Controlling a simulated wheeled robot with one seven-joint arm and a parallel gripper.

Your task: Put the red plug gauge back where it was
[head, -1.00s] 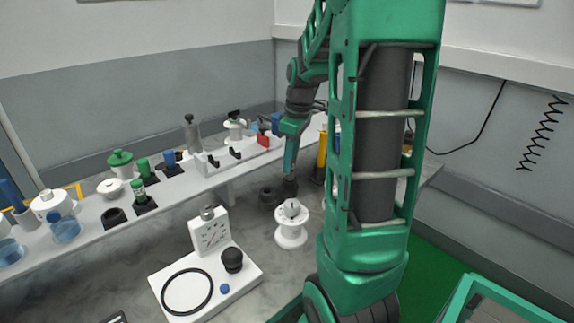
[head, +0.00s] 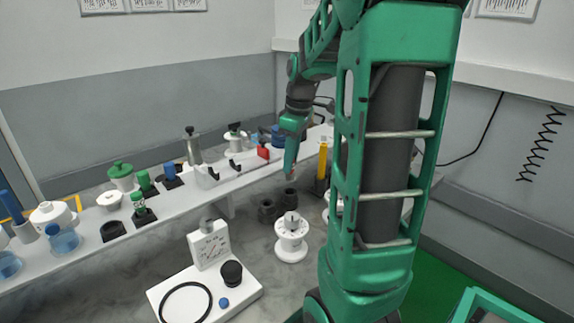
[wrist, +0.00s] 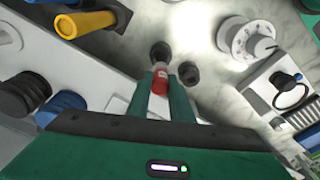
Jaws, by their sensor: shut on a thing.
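The red plug gauge (wrist: 159,82) is between the two fingers of my gripper (wrist: 161,92) in the wrist view, with a pale label on its side. My gripper is shut on it. In the head view my gripper (head: 291,177) hangs above the grey bench, just over a dark cup (head: 290,198); the gauge itself is hardly visible there. A second dark cup (head: 267,211) stands beside the first. Both dark cups also show in the wrist view, one straight beyond the gauge. I cannot tell which place the gauge came from.
A white dial spool (head: 291,240) stands close in front of the cups. A yellow cylinder (head: 323,158) stands to the right. The white shelf (head: 185,203) behind carries a hooked rail (head: 222,172), a red piece (head: 263,152) and several bottles. A white gauge stand (head: 210,245) is at front left.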

